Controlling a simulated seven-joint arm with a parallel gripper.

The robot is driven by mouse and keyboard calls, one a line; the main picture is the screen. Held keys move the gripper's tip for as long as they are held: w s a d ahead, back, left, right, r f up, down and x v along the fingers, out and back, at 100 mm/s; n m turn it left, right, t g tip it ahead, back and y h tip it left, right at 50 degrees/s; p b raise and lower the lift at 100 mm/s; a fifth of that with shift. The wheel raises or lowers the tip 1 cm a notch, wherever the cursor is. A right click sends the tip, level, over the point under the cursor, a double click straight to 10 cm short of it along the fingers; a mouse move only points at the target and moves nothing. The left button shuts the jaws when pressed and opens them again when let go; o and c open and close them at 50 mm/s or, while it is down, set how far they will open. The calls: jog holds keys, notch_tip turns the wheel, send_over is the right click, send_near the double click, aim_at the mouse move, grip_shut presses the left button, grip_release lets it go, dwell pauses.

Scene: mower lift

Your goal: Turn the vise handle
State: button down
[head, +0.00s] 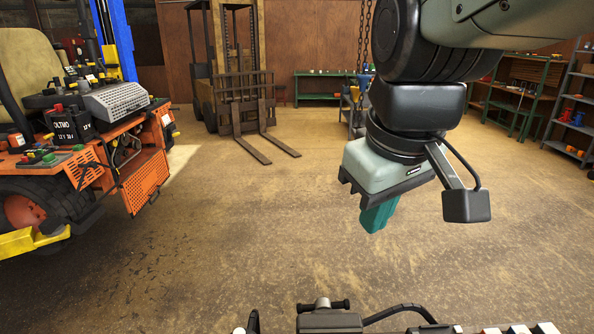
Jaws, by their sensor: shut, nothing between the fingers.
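My gripper (378,217) hangs from the arm at the right of centre in the head view, above the bare floor. Its teal fingers point down and are together, with nothing seen between them. I cannot make out a vise or its handle for certain. A dark bar with a grey knob (323,304) shows at the bottom edge, cut off by the frame; I cannot tell what it belongs to. My gripper is apart from it and touches nothing that I can see.
An orange machine (146,182) with a battery (72,127) stands at the left. A forklift (236,75) with forks on the floor is at the back. A green bench (330,97) and shelves (568,128) line the back and right. The middle floor (270,215) is clear.

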jog(key=w+a+f+n+g+y, duration=0.1)
jog(key=w+a+f+n+g, duration=0.15)
jog(key=w+f+n, duration=0.6)
jog(key=n+g+y, duration=0.1)
jog(key=n+g, duration=0.1)
jog(key=n, duration=0.2)
send_near(300, 305)
jog(key=x, duration=0.5)
jog(key=shift+f, duration=0.15)
jog(key=shift+s+d+f, duration=0.1)
jog(key=shift+f, duration=0.55)
jog(key=shift+a+f+h, duration=0.3)
jog(key=shift+h, duration=0.2)
